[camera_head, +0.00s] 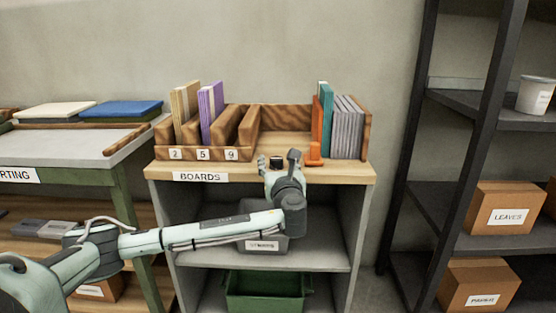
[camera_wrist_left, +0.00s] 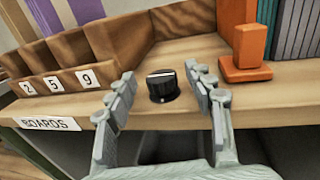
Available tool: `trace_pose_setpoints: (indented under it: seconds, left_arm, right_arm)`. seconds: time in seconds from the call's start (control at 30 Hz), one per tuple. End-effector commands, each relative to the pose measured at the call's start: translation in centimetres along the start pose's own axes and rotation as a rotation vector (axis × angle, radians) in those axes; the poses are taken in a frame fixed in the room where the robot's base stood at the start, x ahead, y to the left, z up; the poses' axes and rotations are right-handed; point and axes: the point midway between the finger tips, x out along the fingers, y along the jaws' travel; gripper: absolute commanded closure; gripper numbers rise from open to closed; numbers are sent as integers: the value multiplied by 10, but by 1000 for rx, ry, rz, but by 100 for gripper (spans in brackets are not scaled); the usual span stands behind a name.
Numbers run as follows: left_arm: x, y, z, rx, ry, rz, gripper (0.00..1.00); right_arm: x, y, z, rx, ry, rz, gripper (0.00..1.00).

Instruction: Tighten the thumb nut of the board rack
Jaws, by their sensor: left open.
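The board rack (camera_head: 250,106) is a brown wooden rack on top of a cabinet. Its left part has slots with number tags 2, 5 and 9. The thumb nut (camera_wrist_left: 162,86) is a black knob with a white line on top, at the rack's front; it also shows small and dark in the head view (camera_head: 276,162). My left gripper (camera_head: 281,160) is open in front of the rack. In the left wrist view its two fingers (camera_wrist_left: 162,90) stand on either side of the knob, with gaps, and do not touch it. My right gripper is not in view.
Boards stand in the left slots (camera_head: 211,112) and grey boards (camera_head: 347,128) at the right. An orange bookend-like block (camera_head: 315,152) stands close to the right of my gripper. The cabinet top (camera_head: 345,172) has a narrow clear front strip. A dark shelf unit stands right.

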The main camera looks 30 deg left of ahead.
Motion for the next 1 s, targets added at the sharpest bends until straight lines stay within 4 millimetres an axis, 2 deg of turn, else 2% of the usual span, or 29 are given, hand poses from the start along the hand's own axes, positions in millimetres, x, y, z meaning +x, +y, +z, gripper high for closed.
trace_pose_setpoints:
  seconds: [0.2,0.47,0.87,0.9,1.0]
  left_arm:
    - [19,0,0,0,0,-1,47]
    - [20,0,0,-1,0,-1,47]
    - [20,0,0,-1,1,-1,96]
    - [20,0,0,-1,1,-1,98]
    - [20,0,0,-1,1,-3,99]
  right_arm:
    - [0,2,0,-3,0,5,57]
    - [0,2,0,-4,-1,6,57]
    - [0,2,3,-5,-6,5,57]
    - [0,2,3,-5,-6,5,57]
    - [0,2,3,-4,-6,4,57]
